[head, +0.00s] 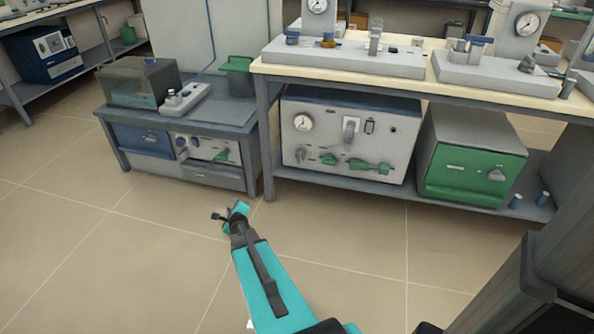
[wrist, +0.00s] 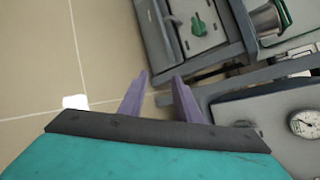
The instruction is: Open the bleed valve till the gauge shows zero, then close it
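Several dial gauges show. One gauge (head: 303,122) is on the front of a grey-white cabinet (head: 348,97) on the lower shelf, and it also shows in the wrist view (wrist: 305,123). Other gauges stand on bench units, one at top centre (head: 318,5) and one at right (head: 528,23). The dials are too small to read. Small valve-like fittings, one brass (head: 328,40) and one blue-topped (head: 293,36), sit on the centre unit; I cannot tell which is the bleed valve. My gripper (head: 239,208) is over the floor before the benches, its purple fingers (wrist: 161,90) apart and empty.
A bench (head: 420,88) carries the gauge units, with a green cabinet (head: 470,158) on its lower shelf. A lower grey table (head: 225,112) stands to its left. The tiled floor (head: 120,240) at left is clear.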

